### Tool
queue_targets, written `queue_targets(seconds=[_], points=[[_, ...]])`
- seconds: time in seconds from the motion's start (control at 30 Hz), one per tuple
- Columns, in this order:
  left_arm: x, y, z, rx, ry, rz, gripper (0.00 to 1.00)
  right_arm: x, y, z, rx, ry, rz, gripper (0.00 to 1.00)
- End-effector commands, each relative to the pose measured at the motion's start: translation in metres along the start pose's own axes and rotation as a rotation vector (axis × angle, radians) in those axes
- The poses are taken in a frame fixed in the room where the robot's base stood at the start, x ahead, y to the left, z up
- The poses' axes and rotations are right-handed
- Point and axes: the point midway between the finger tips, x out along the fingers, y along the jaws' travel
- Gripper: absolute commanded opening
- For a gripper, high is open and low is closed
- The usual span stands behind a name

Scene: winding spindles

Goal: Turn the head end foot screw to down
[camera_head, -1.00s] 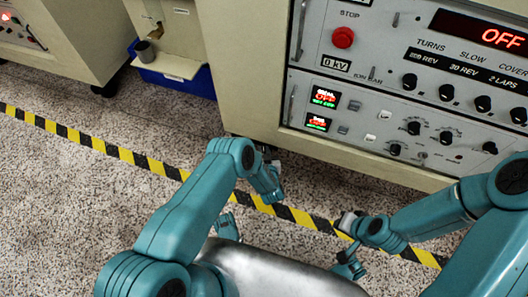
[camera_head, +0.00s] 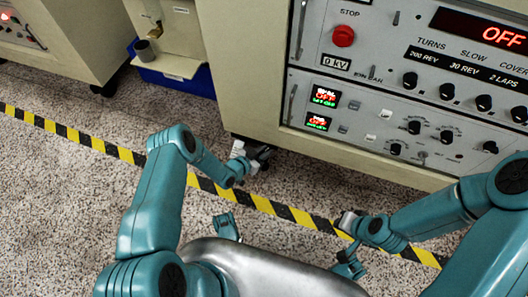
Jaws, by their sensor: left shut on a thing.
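The head end foot screw (camera_head: 264,152) is a small dark fitting under the near lower corner of the beige cabinet (camera_head: 225,60). My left gripper (camera_head: 248,158) is low beside that corner and shut on the foot screw. The fingers and the cabinet's edge hide most of the screw, so I cannot see how far it is turned. My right gripper (camera_head: 346,221) is apart from the cabinet, above the floor by the striped tape. It is small in view, and I cannot tell whether its jaws are open.
The control panel (camera_head: 380,110) has a red stop button (camera_head: 343,36), several black knobs and red OFF displays. A blue bin (camera_head: 180,80) lies under the cabinet to the left. Yellow and black tape (camera_head: 120,152) crosses the speckled floor, which is clear at left.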

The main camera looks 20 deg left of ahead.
Motion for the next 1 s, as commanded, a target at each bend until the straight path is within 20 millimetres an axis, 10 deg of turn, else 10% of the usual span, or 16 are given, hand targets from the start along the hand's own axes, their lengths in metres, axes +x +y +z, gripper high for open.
queue_targets(seconds=[1.0], points=[[0.0000, -0.0009, 0.0011, 0.269, -0.001, 0.645, 0.00, 0.0002, 0.0001, -0.0001, 0.000, 0.000, 0.000, 0.00]])
